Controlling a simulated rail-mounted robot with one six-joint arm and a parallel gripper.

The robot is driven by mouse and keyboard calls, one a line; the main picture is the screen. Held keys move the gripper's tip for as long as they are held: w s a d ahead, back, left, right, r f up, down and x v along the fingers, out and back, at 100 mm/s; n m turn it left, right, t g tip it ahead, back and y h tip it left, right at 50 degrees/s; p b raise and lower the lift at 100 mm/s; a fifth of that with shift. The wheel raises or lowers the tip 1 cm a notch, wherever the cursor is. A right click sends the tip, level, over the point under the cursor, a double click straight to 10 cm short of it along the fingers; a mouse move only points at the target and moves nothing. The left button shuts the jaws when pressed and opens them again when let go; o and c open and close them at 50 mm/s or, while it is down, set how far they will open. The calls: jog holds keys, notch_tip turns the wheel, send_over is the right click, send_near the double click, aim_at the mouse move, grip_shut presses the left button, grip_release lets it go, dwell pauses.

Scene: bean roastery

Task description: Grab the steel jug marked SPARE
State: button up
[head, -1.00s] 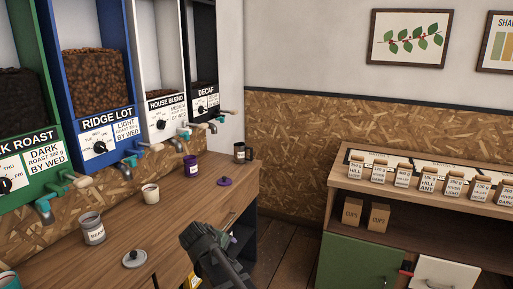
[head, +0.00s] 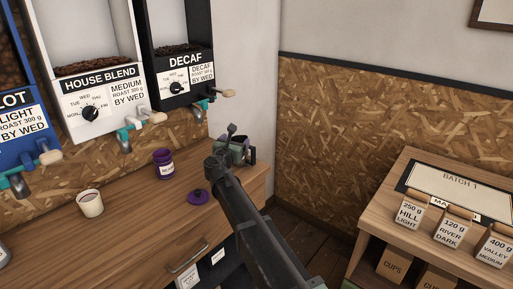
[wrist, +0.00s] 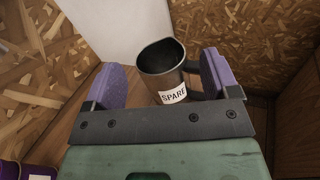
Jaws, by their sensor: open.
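The steel jug (wrist: 155,83) stands upright in the wrist view, its open mouth up and a white label reading SPARE on its near side. My gripper (wrist: 160,72) is open, with one purple-padded finger on each side of the jug's outline. The jug's dark handle (wrist: 193,66) points right, close to the right finger; I cannot tell whether they touch. In the head view my gripper (head: 235,148) is over the far end of the wooden counter (head: 130,222) and hides most of the jug.
A purple canister (head: 163,165), a purple lid (head: 199,197) and a cream cup (head: 89,203) stand on the counter left of my arm. Bean dispensers with taps, such as DECAF (head: 187,80), hang above. A wall (head: 245,75) closes the counter's far end. A shelf unit (head: 440,165) stands right.

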jog(key=shift+n, duration=0.6)
jog(key=f+b, duration=0.5)
jog(key=s+a+f+b, duration=0.1)
jog(key=f+b, duration=0.2)
jog(key=shift+f, duration=0.15)
jog(key=shift+w+r, duration=0.1)
jog(key=shift+r, duration=0.15)
jog(key=x, duration=0.7)
jog(key=shift+w, duration=0.3)
jog(key=shift+s, duration=0.1)
jog(key=c, duration=0.6)
